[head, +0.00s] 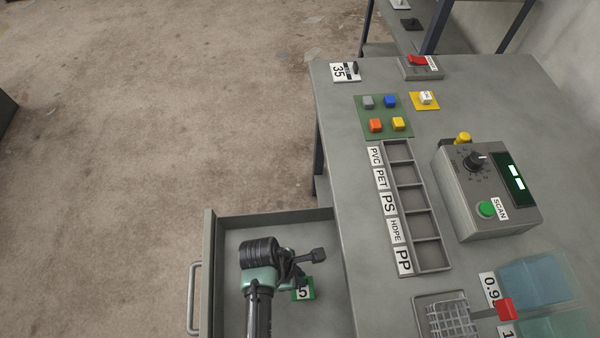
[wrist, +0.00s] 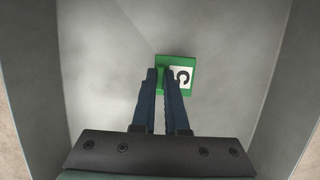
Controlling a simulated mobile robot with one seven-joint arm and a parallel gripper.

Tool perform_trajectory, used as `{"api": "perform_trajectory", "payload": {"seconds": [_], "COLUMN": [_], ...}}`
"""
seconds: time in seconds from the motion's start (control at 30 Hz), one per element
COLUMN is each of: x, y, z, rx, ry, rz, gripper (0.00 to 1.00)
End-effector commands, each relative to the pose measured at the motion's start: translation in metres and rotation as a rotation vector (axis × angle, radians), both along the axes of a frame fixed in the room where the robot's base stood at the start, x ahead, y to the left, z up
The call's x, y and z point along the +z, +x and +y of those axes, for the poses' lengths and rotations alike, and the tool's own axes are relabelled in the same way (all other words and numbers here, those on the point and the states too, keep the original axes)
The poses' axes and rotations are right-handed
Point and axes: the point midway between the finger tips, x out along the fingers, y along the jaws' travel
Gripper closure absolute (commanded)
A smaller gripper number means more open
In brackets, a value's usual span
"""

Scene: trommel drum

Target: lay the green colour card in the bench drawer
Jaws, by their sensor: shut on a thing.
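The green colour card (head: 303,293) with a white patch bearing a black "5" shows beside my gripper (head: 292,284) inside the open bench drawer (head: 213,262). In the wrist view my gripper (wrist: 168,80) is shut on the near left part of the green card (wrist: 190,62). The card is over the bare grey drawer floor (wrist: 105,60). I cannot tell whether it touches the floor. The fingers hide part of the card.
The bench (head: 345,190) borders the drawer on the right. On it are a labelled sorting tray (head: 418,203), a scanner box (head: 465,205) and a wire basket (head: 446,316). The drawer handle (head: 193,298) faces left over open floor. The drawer holds nothing else visible.

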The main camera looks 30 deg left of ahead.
Motion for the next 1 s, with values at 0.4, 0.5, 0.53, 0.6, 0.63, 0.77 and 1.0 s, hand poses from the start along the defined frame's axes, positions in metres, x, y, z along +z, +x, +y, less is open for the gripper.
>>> {"api": "perform_trajectory", "payload": {"seconds": [0.4,0.5,0.53,0.6,0.63,0.77,1.0], "x": [-0.023,-0.025,-0.026,-0.027,-0.026,-0.026,-0.026], "y": [0.0,0.0,0.0,0.0,0.0,0.0,0.0], "z": [0.0,0.0,0.0,0.0,0.0,0.0,0.0], "rx": [-0.001,-0.001,-0.001,-0.001,-0.001,-0.001,-0.001], "ry": [0.0,0.0,0.0,0.0,0.0,0.0,0.0], "rz": [0.0,0.0,0.001,0.001,0.001,0.001,0.0], "gripper": [1.0,1.0,1.0,0.84,0.78,0.59,0.59]}}
